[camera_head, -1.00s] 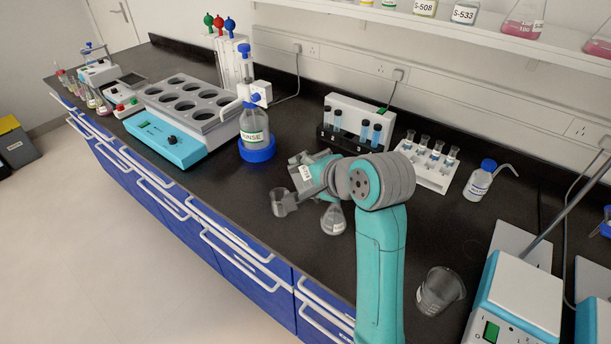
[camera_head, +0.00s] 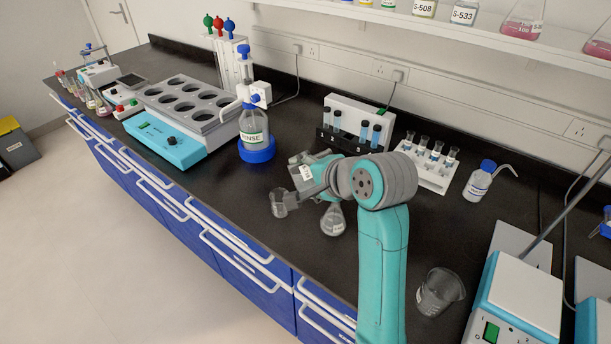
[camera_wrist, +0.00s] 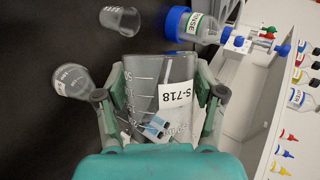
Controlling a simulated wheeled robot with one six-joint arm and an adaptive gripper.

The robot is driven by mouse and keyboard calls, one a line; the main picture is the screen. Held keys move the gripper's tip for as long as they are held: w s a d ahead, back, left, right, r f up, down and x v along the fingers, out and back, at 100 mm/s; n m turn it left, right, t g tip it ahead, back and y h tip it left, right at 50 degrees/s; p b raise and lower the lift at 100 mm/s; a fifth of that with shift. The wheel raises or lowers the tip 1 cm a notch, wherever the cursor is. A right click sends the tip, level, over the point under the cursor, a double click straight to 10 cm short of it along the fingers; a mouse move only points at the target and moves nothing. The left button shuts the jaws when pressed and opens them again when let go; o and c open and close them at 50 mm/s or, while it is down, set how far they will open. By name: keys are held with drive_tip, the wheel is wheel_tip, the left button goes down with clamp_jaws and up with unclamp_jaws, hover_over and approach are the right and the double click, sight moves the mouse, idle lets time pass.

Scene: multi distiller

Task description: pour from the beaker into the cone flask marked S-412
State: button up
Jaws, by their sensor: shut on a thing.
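My gripper (camera_wrist: 160,95) is shut on a clear glass beaker (camera_wrist: 165,75) with a white label reading S-718, upside down in the wrist view. In the head view the held beaker (camera_head: 306,173) is mostly hidden by my gripper; its label shows. I cannot clearly tell its contents or tilt. A cone flask (camera_head: 333,220) stands on the bench just below my gripper in the head view. It also shows left of the held beaker in the wrist view (camera_wrist: 72,80), apart from it. Its label is too small to read.
A small clear glass (camera_head: 279,204) stands left of the flask. The RINSE bottle (camera_head: 254,130) stands beyond my gripper. An empty-looking beaker (camera_head: 440,291) stands at the right. A tube rack (camera_head: 427,168) and a wash bottle (camera_head: 480,180) are behind. The bench front is clear.

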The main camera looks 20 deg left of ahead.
drive_tip(key=shift+w+d+r+m+g+y, duration=0.15)
drive_tip(key=shift+r+m+y, duration=0.15)
drive_tip(key=shift+r+y, duration=0.15)
drive_tip(key=shift+w+d+r+m+g+y, duration=0.15)
drive_tip(key=shift+r+m+y, duration=0.15)
drive_tip(key=shift+y, duration=0.15)
idle(4.0)
drive_tip(key=shift+d+r, duration=0.1)
drive_tip(key=shift+r, duration=0.1)
drive_tip(key=shift+s+a+f+h, duration=0.2)
drive_tip(key=shift+a+f+h, duration=0.1)
drive_tip(key=shift+f, duration=0.2)
drive_tip(key=shift+n, duration=0.3)
drive_tip(key=shift+s+a+f+h, duration=0.1)
drive_tip(key=shift+a+f+h, duration=0.05)
drive_tip(key=shift+f+h, duration=0.15)
drive_tip(key=shift+f+n+h, duration=0.2)
drive_tip(key=shift+n+h, duration=0.1)
